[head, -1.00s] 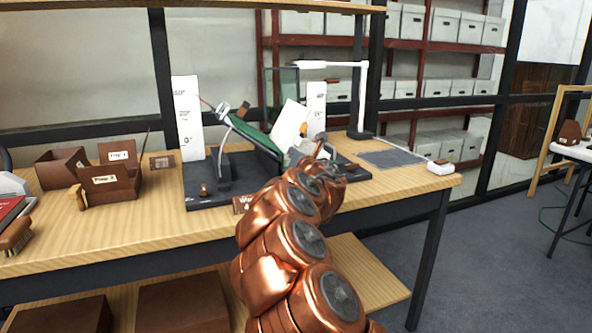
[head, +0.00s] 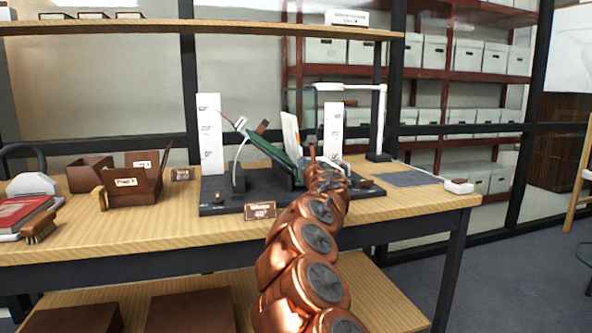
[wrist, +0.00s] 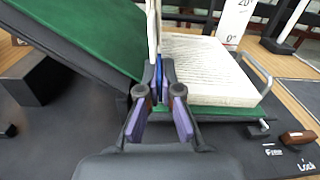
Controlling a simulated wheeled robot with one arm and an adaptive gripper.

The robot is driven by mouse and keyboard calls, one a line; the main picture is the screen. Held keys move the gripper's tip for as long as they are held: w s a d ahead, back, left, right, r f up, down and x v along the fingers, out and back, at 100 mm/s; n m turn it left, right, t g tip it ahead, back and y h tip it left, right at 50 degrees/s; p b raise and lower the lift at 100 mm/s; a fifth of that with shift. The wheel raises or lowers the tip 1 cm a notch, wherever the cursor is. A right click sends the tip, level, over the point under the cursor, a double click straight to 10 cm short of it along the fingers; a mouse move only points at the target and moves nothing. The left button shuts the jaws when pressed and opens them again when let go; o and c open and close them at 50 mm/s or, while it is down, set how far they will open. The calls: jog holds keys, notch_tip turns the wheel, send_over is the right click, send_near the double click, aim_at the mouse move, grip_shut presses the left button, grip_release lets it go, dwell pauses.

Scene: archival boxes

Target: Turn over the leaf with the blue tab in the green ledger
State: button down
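The green ledger lies open on a dark grey cradle (head: 213,209). Its green cover (wrist: 85,40), also in the head view (head: 266,146), leans up to the left on a tilted support. The page block (wrist: 208,70) lies to the right in the wrist view. One pale leaf (head: 290,133) stands nearly upright, edge-on in the wrist view (wrist: 153,30). Blue, apparently its tab (wrist: 158,75), shows between my fingertips. My gripper (wrist: 160,73) appears shut on this leaf at its lower part. In the head view my arm mostly hides the gripper and page block.
Two white scale boards (head: 210,135) (head: 333,129) stand behind the cradle. A 40° plaque (head: 260,211) stands at its front. A white lamp (head: 380,110) and grey mat (head: 403,179) are right; brown boxes (head: 133,183), a brush (head: 38,228) and a red book (head: 20,212) left.

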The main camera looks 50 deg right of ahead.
dwell(0.5)
jog(key=c, duration=1.7)
grip_release()
jog(key=shift+o, duration=0.2)
jog(key=shift+v, duration=3.1)
jog(key=shift+s+a, duration=0.35)
jog(key=shift+s, duration=0.15)
jog(key=shift+r, duration=0.1)
